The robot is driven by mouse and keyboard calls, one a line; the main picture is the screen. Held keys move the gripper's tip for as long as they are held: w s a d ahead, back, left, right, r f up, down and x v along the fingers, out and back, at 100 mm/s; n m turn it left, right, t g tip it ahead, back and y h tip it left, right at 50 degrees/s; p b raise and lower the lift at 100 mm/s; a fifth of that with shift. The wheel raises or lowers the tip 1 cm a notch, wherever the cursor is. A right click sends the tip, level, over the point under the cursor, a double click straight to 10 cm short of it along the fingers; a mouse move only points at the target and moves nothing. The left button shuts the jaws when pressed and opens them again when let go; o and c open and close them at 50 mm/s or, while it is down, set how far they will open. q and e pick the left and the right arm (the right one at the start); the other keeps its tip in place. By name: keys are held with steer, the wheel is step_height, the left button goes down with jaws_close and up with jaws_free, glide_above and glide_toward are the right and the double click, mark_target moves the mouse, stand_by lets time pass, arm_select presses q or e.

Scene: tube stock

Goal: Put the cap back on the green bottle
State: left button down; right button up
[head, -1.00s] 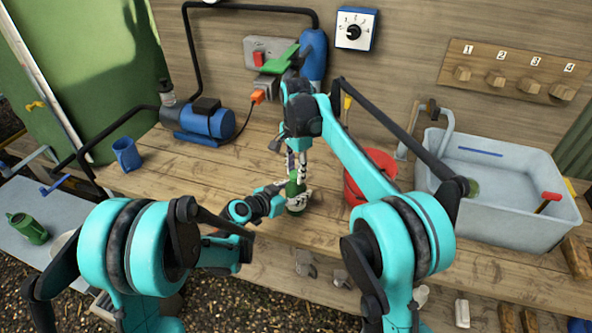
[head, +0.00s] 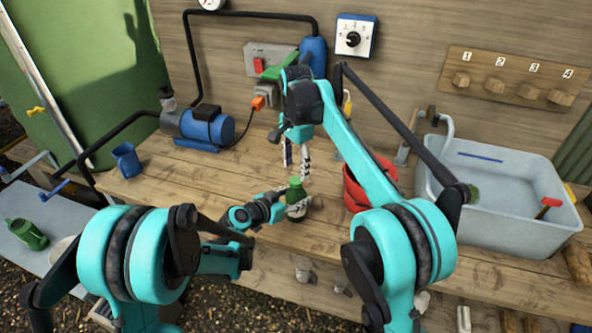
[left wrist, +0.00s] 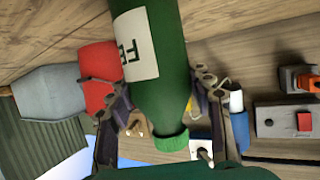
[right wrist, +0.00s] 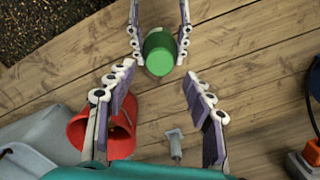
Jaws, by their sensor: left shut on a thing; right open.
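The green bottle (head: 298,190) stands upright at the front of the wooden bench; its white label shows in the left wrist view (left wrist: 180,85). A lighter green cap (left wrist: 172,141) sits on its neck, and its round top shows in the right wrist view (right wrist: 160,62). My left gripper (head: 296,208) is shut around the bottle's body, one finger on each side. My right gripper (head: 296,166) is open and empty above the bottle, pointing down; its spread fingers (right wrist: 158,110) are apart from the cap. I cannot tell whether the cap is fully seated.
A red bucket (head: 355,197) stands just right of the bottle, near my right arm. A grey sink (head: 520,225) is further right. A blue pump (head: 205,127) and a blue mug (head: 127,160) stand at the left. The bench left of the bottle is clear.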

mark_target(296, 180)
steer(key=shift+c, duration=0.3)
steer(key=n, duration=0.3)
steer(key=shift+r, duration=0.4)
steer(key=n, duration=0.2)
steer(key=r+n, duration=0.1)
steer(key=n, duration=0.1)
steer(key=shift+n, duration=0.3)
steer(key=n, duration=0.4)
steer(key=shift+r, duration=0.4)
steer(key=n, duration=0.2)
steer(key=r+n, duration=0.1)
steer(key=n, duration=0.1)
steer(key=shift+f, duration=0.1)
steer(key=shift+f, duration=4)
